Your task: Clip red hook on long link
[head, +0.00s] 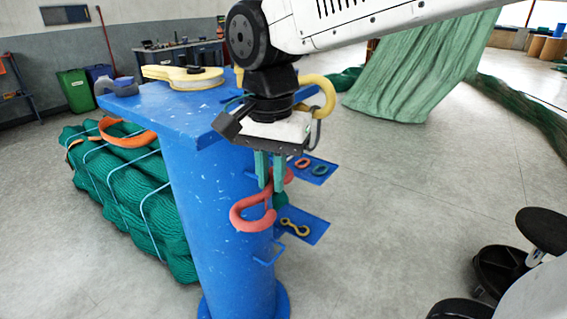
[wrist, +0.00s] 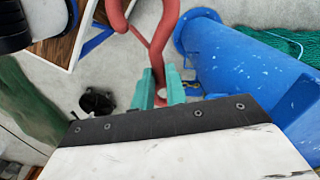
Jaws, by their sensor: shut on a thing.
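My gripper (head: 269,187) points down beside the blue post, its teal fingers shut on the red hook (head: 247,220). The hook hangs below the fingers, in front of the post in the head view. In the wrist view, the gripper (wrist: 161,88) has the red hook (wrist: 160,40) between and beyond its fingertips. A small yellow link (head: 295,228) with two eyes lies on the lower side shelf. A thick yellow loop (head: 325,95) shows behind my wrist at the post top. I cannot tell which piece is the long link.
The blue post (head: 205,190) carries a flat top (head: 165,112) with a yellow piece (head: 182,76) on it. A red ring (head: 302,163) and a green ring (head: 319,170) lie on the upper side shelf. Green net bundles (head: 120,195) stand left.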

